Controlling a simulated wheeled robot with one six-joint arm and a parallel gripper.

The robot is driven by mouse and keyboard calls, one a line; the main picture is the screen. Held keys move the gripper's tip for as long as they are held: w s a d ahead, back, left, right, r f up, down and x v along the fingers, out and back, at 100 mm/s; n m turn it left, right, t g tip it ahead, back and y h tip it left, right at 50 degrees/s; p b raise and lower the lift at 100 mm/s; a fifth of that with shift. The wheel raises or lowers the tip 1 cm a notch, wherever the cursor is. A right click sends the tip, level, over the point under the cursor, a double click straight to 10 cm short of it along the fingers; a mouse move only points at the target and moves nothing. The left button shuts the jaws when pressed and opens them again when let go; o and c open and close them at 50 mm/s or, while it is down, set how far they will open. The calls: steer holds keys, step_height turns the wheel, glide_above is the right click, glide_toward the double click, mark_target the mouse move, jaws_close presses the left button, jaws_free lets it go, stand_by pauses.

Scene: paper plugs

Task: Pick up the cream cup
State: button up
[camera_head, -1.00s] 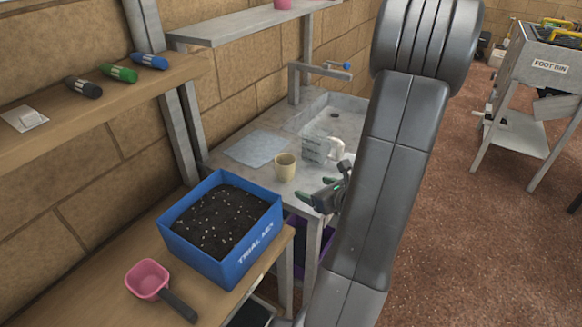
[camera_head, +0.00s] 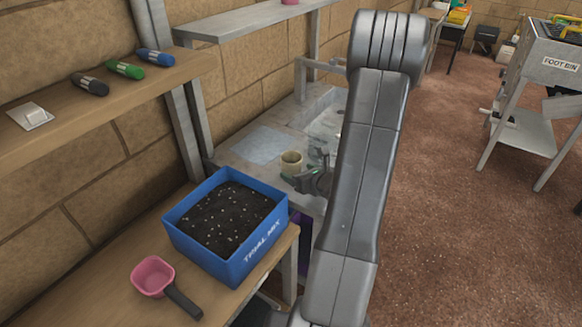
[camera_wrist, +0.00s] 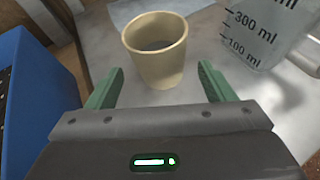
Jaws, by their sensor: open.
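The cream cup (camera_head: 291,163) stands upright on the grey sink bench (camera_head: 226,156), left of the measuring jug. In the wrist view the cup (camera_wrist: 157,50) is just ahead of my gripper (camera_wrist: 160,86), centred between the two green fingers. The fingers are open and apart from the cup's sides. In the head view my gripper (camera_head: 296,182) is close in front of the cup, and my arm hides part of the bench to the right.
A clear measuring jug (camera_wrist: 262,32) stands close right of the cup. The blue Trial Mix box (camera_head: 225,226) of soil is on the wooden bench at near left. A pale sheet (camera_head: 260,145) lies behind the cup. A pink scoop (camera_head: 153,276) lies in front.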

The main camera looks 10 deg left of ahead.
mark_target(290, 167)
steer(key=shift+p+x, duration=0.8)
steer(key=shift+x, duration=2.05)
steer(key=shift+r, duration=0.2)
steer(key=c, duration=1.1)
